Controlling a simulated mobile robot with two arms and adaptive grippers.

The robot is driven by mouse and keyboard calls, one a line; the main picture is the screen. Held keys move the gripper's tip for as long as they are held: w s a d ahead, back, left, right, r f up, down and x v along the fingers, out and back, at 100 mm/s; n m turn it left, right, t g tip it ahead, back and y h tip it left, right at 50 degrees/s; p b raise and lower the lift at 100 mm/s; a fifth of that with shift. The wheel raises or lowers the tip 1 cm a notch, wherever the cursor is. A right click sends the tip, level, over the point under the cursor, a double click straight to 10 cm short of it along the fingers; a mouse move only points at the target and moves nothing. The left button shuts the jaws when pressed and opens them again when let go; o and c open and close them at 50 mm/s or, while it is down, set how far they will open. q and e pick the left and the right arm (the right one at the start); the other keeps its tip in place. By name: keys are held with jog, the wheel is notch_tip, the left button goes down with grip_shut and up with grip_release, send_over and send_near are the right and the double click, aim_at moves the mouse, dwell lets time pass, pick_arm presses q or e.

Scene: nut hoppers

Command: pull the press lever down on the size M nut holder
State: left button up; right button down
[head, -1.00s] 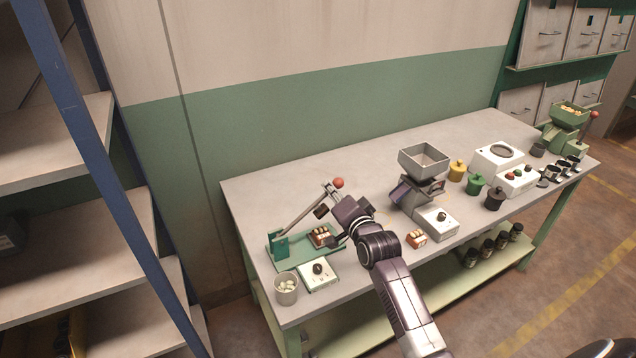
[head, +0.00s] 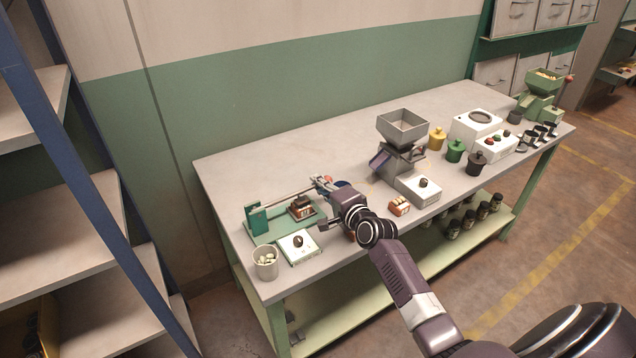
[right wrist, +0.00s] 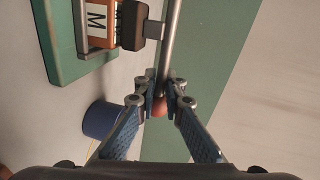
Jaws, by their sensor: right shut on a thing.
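The size M nut holder (head: 301,212), orange-brown, sits on the green press base (head: 262,236); its M label shows in the right wrist view (right wrist: 97,18). The press lever (head: 283,200) is a grey rod running almost level from the green post over the holder. Its dark press block (right wrist: 131,26) is at the top of the holder and looks in contact. My right gripper (head: 325,186) is shut on the lever near its free end; the red knob (right wrist: 159,109) shows between the fingers in the right wrist view. My left gripper is not in view.
A white control box (head: 298,246) and a cup of pale pieces (head: 265,262) stand in front of the press. A blue cup (right wrist: 101,120) is close to my right gripper. A grey hopper machine (head: 402,128) and another small holder (head: 399,206) are to the right.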

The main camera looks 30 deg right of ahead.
jog(key=shift+s+d+f, duration=0.1)
jog(key=shift+d+f, duration=0.2)
jog(key=shift+f, duration=0.1)
jog(key=c, duration=2.2)
grip_release()
jog(key=shift+c, duration=0.2)
jog(key=shift+o, duration=1.1)
jog(key=shift+d, duration=0.15)
jog(key=shift+s+a, duration=0.25)
jog(key=shift+s, duration=0.1)
jog(key=s+r, duration=0.2)
jog(key=s, duration=0.9)
jog(key=shift+d+r, duration=0.15)
jog(key=shift+d, duration=0.05)
